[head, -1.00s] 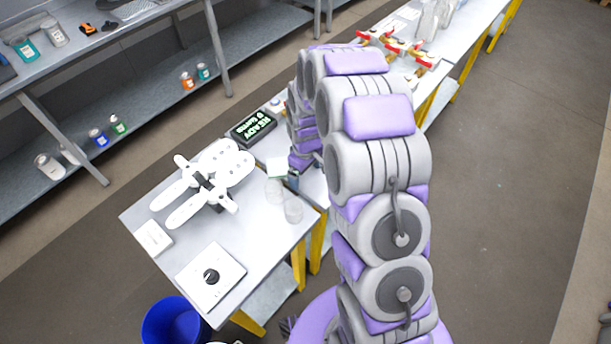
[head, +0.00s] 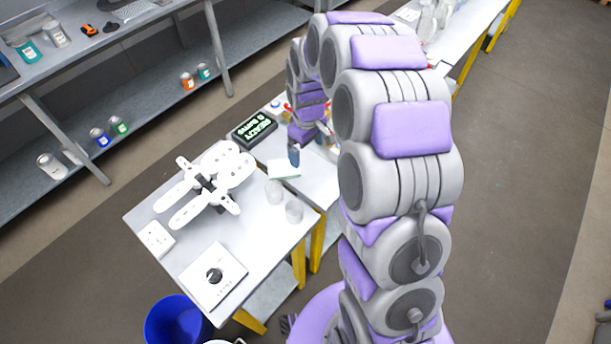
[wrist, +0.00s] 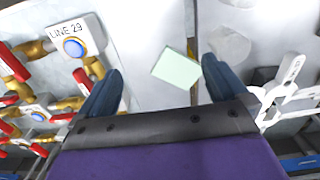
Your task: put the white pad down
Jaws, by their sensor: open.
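The white pad (head: 285,169) is a thin pale square, slightly greenish on top. It appears to lie on the white table, just behind two clear glass vessels. In the wrist view the pad (wrist: 176,68) shows whole and clear of both fingers, apparently farther from the camera than the fingertips. My gripper (wrist: 162,84) is open and empty, with its two dark blue fingers wide apart. In the head view my gripper (head: 294,156) is small, close to the pad's right rear edge, and partly hidden by my arm.
Two clear vessels (head: 294,211) stand in front of the pad. A black display (head: 254,128) sits behind it, and a white multi-armed device (head: 207,183) is to the left. Red-handled brass valves (wrist: 15,68) and a LINE 29 button box (wrist: 75,42) are left in the wrist view.

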